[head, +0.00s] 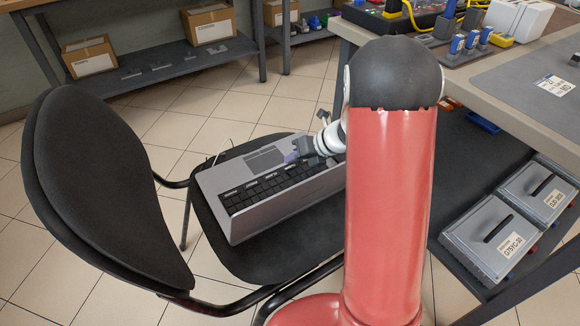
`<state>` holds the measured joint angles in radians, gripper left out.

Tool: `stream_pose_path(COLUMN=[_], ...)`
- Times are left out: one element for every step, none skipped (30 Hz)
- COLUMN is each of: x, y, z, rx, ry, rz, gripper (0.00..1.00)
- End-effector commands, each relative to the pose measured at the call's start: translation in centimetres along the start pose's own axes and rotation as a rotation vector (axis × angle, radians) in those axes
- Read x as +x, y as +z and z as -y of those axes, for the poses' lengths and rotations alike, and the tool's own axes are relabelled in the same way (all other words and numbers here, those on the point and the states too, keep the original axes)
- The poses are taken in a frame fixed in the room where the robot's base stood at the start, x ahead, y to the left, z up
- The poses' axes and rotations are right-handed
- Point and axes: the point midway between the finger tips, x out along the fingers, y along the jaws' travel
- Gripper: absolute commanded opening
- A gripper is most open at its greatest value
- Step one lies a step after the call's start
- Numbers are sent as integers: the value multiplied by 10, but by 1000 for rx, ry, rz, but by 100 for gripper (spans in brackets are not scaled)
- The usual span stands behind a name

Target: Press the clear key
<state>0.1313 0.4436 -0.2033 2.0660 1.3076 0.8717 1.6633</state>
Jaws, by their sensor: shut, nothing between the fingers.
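A grey console (290,205) with a dark panel of black keys lies on the seat of a black chair. Small white labels run along the key panel, but they are too small to read, so I cannot tell which key is the clear key. My gripper (294,155) is over the console's right part, near the upper edge of the key panel. It is shut with nothing in it. I cannot tell whether its tips touch the console. My red arm link hides the console's right end.
Tiled floor is free behind the chair.

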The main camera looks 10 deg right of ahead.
Motion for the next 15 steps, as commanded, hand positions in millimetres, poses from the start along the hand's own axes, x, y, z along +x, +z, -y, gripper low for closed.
stream_pose_path(x=[0,0,0,0,0,0,0,0,0,1,1,2,3,4,5], y=[0,0,0,0,0,0,0,0,0,-1,-1,-2,-2,-3,-4], z=[0,0,0,0,0,0,0,0,0,1,1,2,2,3,3], rx=[0,0,0,0,0,0,0,0,0,0,0,0,0,0,0], ry=[0,0,0,0,0,0,0,0,0,0,0,0,0,0,0], rz=[0,0,0,0,0,0,0,0,0,0,0,0,-1,-1,-1], gripper=[0,0,0,0,0,0,0,0,0,0,0,0,0,0,0])
